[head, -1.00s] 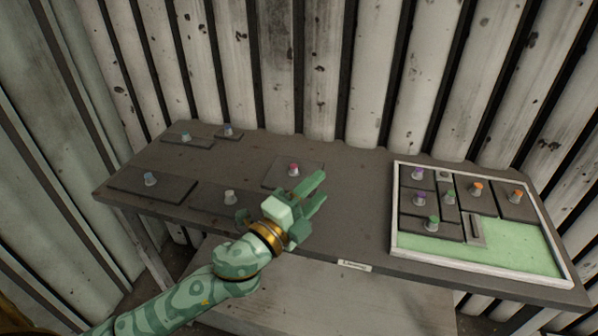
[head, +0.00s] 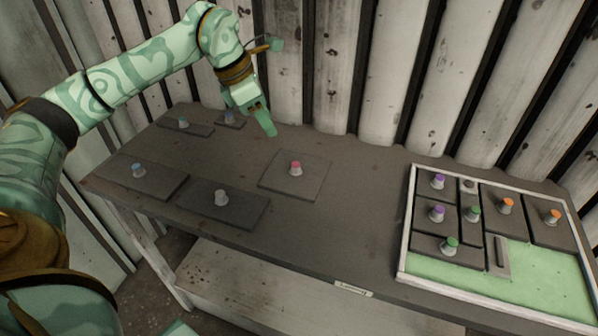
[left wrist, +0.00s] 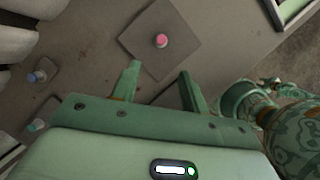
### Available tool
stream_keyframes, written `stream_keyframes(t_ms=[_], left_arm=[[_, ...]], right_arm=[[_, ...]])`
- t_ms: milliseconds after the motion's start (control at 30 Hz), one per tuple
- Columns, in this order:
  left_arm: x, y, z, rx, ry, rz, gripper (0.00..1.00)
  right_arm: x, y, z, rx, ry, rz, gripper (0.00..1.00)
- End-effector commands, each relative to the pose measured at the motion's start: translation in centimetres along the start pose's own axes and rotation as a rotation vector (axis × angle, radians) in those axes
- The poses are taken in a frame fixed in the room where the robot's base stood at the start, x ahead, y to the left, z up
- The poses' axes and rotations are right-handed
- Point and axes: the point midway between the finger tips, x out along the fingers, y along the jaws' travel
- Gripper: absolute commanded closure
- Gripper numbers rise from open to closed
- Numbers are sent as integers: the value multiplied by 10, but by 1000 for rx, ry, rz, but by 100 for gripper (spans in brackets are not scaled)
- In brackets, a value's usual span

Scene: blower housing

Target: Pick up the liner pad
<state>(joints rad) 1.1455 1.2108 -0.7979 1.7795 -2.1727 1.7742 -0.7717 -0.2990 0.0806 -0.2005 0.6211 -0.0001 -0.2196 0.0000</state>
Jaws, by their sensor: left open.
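Several flat dark pads with knobs lie on the grey table; I cannot tell for sure which one is called the liner pad. The square pad with a red-pink knob (head: 312,180) lies near the table's middle. In the left wrist view this square pad (left wrist: 178,58) is just beyond the fingertips. My left gripper (head: 262,122) is open and empty, above the table's back part, up and left of that square pad. In the left wrist view its two fingers (left wrist: 158,85) point towards the pad, apart from it. My right gripper is not in view.
A white-rimmed tray (head: 403,235) with a green floor stands at the right, holding several knobbed dark pads. A white-knobbed pad (head: 243,207) and blue-knobbed pads (head: 160,183) lie at the left. The table between square pad and tray is clear. A corrugated wall (head: 380,80) stands behind.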

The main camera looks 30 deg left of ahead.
Motion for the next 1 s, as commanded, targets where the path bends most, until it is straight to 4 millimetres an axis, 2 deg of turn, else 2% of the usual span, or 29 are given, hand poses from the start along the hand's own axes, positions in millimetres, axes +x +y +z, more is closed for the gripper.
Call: stream_keyframes(t_ms=[33,100,300,567,833,1000], left_arm=[[20,-1,-2,1,4,-7,55],[38,-1,-2,0,4,-8,55],[78,-1,0,1,0,-5,55],[96,-2,1,1,-3,-4,55],[139,-3,2,1,-1,-7,55],[140,-3,4,1,-3,-3,55]], right_arm=[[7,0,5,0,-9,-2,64],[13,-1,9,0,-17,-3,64],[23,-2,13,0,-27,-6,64],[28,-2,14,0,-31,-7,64],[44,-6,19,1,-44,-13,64],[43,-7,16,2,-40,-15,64]])
